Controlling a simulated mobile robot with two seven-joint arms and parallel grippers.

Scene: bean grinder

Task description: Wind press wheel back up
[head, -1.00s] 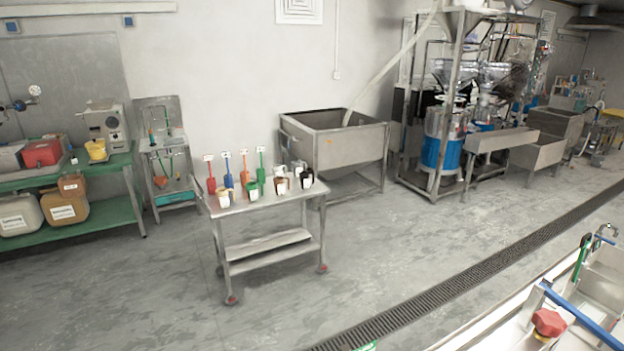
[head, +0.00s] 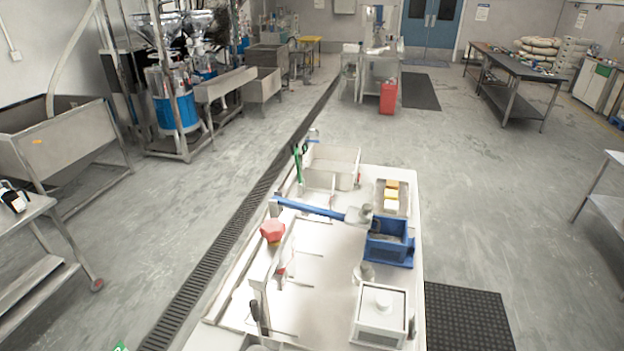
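I cannot make out a press wheel for certain in the head view. A red lobed knob (head: 272,231) sits at the left side of a long white bench (head: 322,262). A blue lever bar (head: 312,209) runs across the bench towards a blue box-like fixture (head: 389,246). Neither of my grippers is in view.
A white lidded box (head: 380,316) sits at the bench's near right end. A black mat (head: 468,318) lies right of it. A floor drain (head: 215,251) runs along the left. A steel trolley (head: 40,270) stands at the left edge. Open floor lies right of the bench.

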